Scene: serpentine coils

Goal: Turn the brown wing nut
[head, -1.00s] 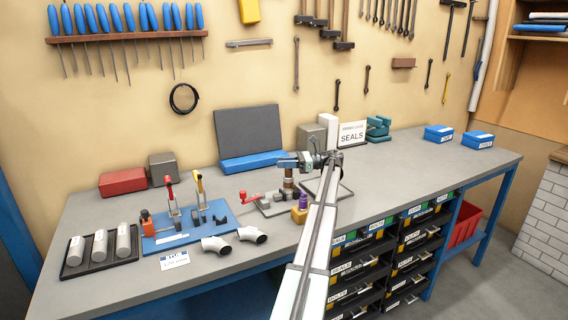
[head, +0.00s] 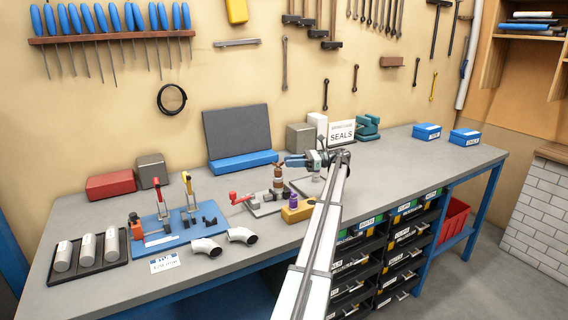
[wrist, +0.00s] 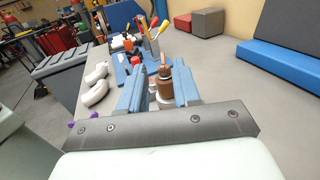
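The brown wing nut (head: 278,171) sits on top of a short upright post on a small grey base plate at the middle of the bench. In the wrist view the brown wing nut (wrist: 164,88) appears between and beyond the two blue fingers, with its tab upright. My gripper (head: 288,162) is just right of the nut in the head view. The fingers (wrist: 158,88) are spread apart with nothing clamped between them. Contact with the nut does not show.
A red-handled part (head: 236,198) is left of the post. A yellow block (head: 298,214) with a purple knob stands in front, close to my arm. White pipe elbows (head: 207,247) and a blue clamp board (head: 183,228) lie left. A blue-based dark panel (head: 240,138) stands behind.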

